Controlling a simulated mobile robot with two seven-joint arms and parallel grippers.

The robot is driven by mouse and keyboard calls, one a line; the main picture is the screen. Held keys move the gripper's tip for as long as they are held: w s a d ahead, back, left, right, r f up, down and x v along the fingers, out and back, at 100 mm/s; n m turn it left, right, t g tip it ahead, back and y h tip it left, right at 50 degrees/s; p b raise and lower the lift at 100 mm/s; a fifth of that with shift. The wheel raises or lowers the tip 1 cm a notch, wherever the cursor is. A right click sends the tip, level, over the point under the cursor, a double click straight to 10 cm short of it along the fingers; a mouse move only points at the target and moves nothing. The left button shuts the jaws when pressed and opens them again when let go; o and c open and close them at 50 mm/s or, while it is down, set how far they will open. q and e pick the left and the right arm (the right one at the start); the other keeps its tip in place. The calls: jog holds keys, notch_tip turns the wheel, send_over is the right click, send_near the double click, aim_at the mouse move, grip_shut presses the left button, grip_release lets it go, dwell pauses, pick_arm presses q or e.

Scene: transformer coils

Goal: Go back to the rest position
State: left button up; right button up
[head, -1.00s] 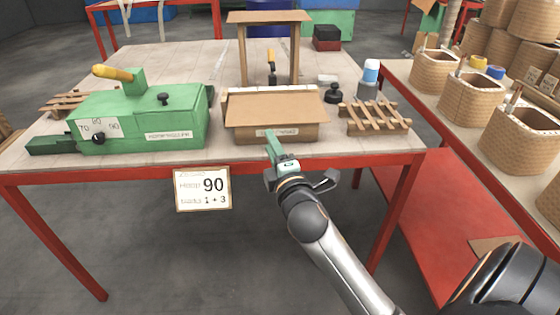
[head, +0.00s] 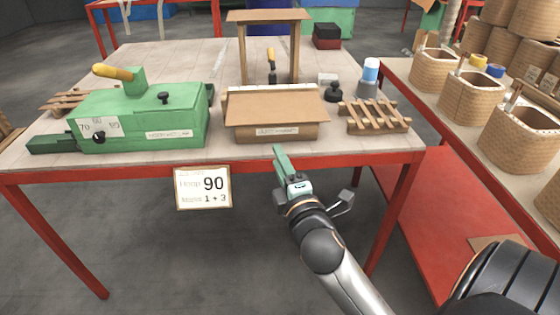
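My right gripper (head: 281,164) reaches in from the lower right. Its green fingertips point up and away, just in front of the table's red front edge and below the brown box. I see nothing held in it, but its fingers overlap in this view, so I cannot tell whether it is open or shut. My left gripper is not in view.
The table (head: 215,70) carries a green machine (head: 150,118) with a yellow handle, a brown box (head: 275,112), a wooden rack (head: 375,117) and a white-blue bottle (head: 370,72). Woven baskets (head: 470,97) stand right.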

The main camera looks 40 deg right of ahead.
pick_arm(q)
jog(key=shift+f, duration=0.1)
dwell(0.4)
pick_arm(e)
jog(key=s+a+f+m+g+y, duration=0.1)
jog(key=s+a+f+m+y, duration=0.35)
jog(key=a+f, duration=0.35)
jog(key=s+a+f+m+g+y, duration=0.1)
jog(key=s+a+f+m+y, duration=0.35)
jog(key=a+f, duration=0.25)
pick_arm(q)
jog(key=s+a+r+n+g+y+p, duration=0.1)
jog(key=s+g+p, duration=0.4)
jog(key=p, duration=1.6)
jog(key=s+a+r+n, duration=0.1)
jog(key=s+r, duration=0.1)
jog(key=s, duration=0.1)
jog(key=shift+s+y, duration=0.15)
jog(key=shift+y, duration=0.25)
pick_arm(e)
jog(key=s+d+r+m+g+h, duration=0.1)
jog(key=s+r+m+g, duration=0.1)
jog(key=s+g, duration=0.4)
jog(key=shift+s+r+m, duration=0.35)
jog(key=shift+s+m, duration=0.35)
jog(key=shift+s, duration=0.3)
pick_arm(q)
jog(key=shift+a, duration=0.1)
